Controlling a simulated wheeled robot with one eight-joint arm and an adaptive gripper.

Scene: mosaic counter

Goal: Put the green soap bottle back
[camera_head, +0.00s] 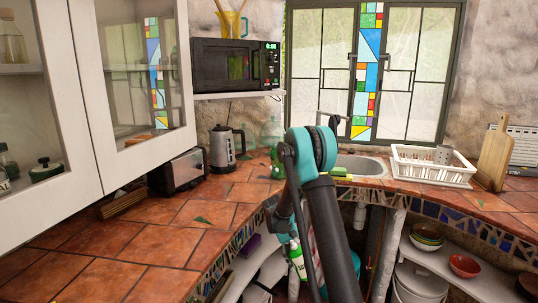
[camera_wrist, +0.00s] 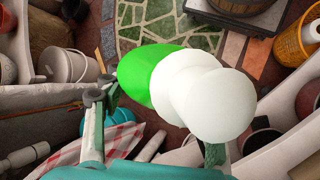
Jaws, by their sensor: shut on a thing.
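The green and white soap bottle (camera_wrist: 190,85) fills the middle of the wrist view, its green part to the left and its rounded white parts to the right. My gripper (camera_wrist: 158,118) is shut on it, with one dark finger on the left and the other partly hidden behind the white part at lower right. In the head view the bottle (camera_head: 297,257) shows as a small green and white shape below the counter's front edge, beside my arm. My arm hides most of the gripper there.
The tiled counter (camera_head: 150,243) carries a toaster (camera_head: 178,172), a kettle (camera_head: 222,148) and a white dish rack (camera_head: 432,165) near the sink (camera_head: 360,165). Open shelves below hold bowls (camera_head: 465,266) and a white pot (camera_head: 420,283). A checked cloth (camera_wrist: 112,143) hangs close to my gripper.

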